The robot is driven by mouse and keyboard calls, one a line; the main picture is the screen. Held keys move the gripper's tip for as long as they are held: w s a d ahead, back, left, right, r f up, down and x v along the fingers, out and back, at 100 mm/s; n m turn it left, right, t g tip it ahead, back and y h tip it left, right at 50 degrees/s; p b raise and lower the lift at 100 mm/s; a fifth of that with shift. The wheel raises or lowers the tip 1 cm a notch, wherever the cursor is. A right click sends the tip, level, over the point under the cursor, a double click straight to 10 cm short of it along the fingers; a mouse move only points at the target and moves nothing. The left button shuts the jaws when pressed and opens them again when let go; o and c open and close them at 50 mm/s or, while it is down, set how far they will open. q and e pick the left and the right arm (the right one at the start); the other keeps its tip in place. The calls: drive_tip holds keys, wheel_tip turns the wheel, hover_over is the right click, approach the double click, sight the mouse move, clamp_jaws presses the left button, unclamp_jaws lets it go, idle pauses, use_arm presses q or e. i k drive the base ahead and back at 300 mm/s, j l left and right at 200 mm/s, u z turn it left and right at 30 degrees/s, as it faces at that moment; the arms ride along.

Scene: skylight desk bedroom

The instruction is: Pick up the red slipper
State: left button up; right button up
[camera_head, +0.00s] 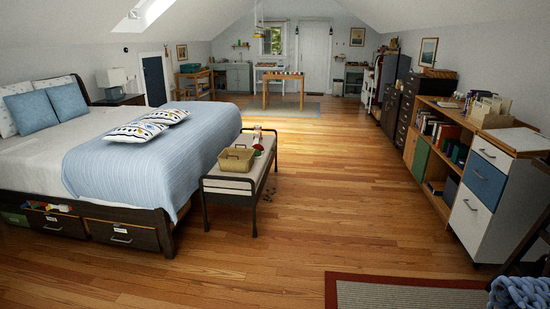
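I cannot make out a red slipper for certain. A small red item (258,147) lies on the bench (228,185) at the foot of the bed, just behind a tan basket (236,159); it is too small to tell what it is. Small dark shapes (269,194) show on the floor by the bench's right side, also too small to identify. Neither of my grippers is in view.
The bed (165,160) fills the left. Shelves and cabinets (480,188) line the right wall. A red-bordered rug (400,292) lies in front at the right, beside a blue knitted heap (520,292). Wood floor (340,180) is open in the middle. A table (283,77) stands far back.

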sight(259, 147)
drive_tip(key=i, duration=0.65)
drive_tip(key=i+j+z, duration=0.1)
drive_tip(key=i, duration=0.55)
drive_tip(key=i+j+z, duration=0.1)
drive_tip(key=i, duration=0.55)
drive_tip(key=i+z, duration=0.1)
drive_tip(key=i, duration=0.6)
drive_tip(key=i+j, duration=0.1)
drive_tip(key=i, duration=0.55)
drive_tip(key=i+j+z, duration=0.15)
drive_tip(key=i, duration=0.5)
drive_tip(key=i+l, duration=0.1)
drive_tip(key=i, duration=0.6)
drive_tip(key=i+l, duration=0.1)
drive_tip(key=i, duration=0.6)
drive_tip(key=i+l+u, duration=0.1)
drive_tip(key=i, duration=0.6)
drive_tip(key=i+u, duration=0.4)
drive_tip(key=i+l+u, duration=0.25)
drive_tip(key=i+u, duration=0.2)
drive_tip(key=i+l+u, duration=0.4)
drive_tip(key=i, duration=0.15)
drive_tip(key=i+l+u, duration=0.45)
drive_tip(key=k+l, duration=0.05)
